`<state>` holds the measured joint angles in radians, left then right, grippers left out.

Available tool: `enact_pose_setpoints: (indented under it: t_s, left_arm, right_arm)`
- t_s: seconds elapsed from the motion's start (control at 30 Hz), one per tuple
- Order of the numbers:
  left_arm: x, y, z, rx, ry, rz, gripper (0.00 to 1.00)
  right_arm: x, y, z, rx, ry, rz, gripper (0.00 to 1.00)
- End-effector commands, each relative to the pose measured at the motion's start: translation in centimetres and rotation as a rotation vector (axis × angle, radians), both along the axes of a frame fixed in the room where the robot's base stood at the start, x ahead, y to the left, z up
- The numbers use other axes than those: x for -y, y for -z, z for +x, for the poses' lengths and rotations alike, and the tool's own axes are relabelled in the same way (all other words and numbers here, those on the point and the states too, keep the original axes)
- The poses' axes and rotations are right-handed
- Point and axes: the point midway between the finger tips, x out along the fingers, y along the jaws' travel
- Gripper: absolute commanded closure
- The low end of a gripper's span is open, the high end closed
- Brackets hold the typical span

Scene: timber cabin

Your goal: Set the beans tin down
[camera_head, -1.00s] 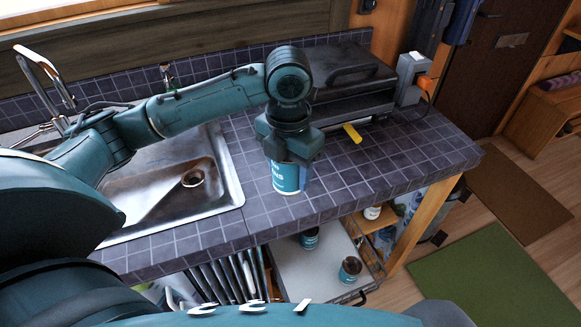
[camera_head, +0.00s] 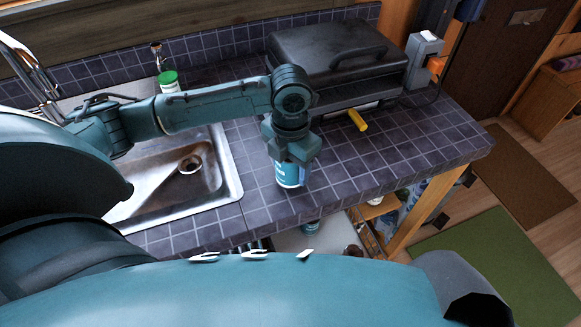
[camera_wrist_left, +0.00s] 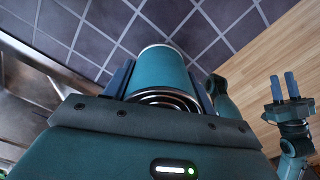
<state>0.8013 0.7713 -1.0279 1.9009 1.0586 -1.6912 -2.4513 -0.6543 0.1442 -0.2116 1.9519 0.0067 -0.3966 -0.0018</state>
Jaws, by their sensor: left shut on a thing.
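The beans tin (camera_head: 289,176) is teal with white lettering and a pale rim. It is upright at the tiled counter (camera_head: 350,165), near the front edge and right of the sink. My left gripper (camera_head: 290,160) is shut on it from above. In the left wrist view the tin (camera_wrist_left: 162,72) sits between the blue fingers, with dark tiles beyond its far end. I cannot tell whether its base touches the tiles. My right gripper (camera_wrist_left: 284,88) shows in the left wrist view only, away from the tin, its two blue fingers apart and empty.
A metal sink (camera_head: 215,180) lies left of the tin. Behind it stand a black grill-like appliance (camera_head: 335,60) with a yellow handle (camera_head: 358,120) and a green-lidded container (camera_head: 168,80). Bare tiles extend to the right. An open drawer (camera_head: 300,238) is below the front edge.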

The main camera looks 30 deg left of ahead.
Motion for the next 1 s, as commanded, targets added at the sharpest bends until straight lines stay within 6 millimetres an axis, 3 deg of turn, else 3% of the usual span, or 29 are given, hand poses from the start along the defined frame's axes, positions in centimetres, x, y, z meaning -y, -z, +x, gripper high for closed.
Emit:
enact_pose_setpoints:
  t_s: [0.13, 0.47, 0.5, 0.73, 1.0]
  left_arm:
    - [0.0, 1.6, 0.0, 0.000, -0.001, -0.001, 0.80]
    - [0.0, 2.0, 0.0, 0.001, -0.001, 0.000, 0.80]
    - [0.0, 2.0, 0.0, 0.000, -0.001, 0.000, 0.42]
    - [0.0, 2.0, 0.0, 0.000, -0.001, 0.000, 0.23]
    - [0.0, 1.8, 0.0, 0.001, 0.000, 0.000, 0.23]
  right_arm:
    - [0.0, -0.2, 0.0, 0.000, -0.001, -0.001, 0.71]
    - [0.0, -0.2, 0.2, 0.004, -0.002, -0.001, 0.71]
    - [0.0, -0.2, 0.2, 0.004, -0.002, -0.001, 0.71]
    - [0.0, -0.2, 0.2, 0.004, -0.002, -0.001, 0.71]
    - [-0.1, -0.3, 0.2, 0.004, -0.003, -0.001, 0.71]
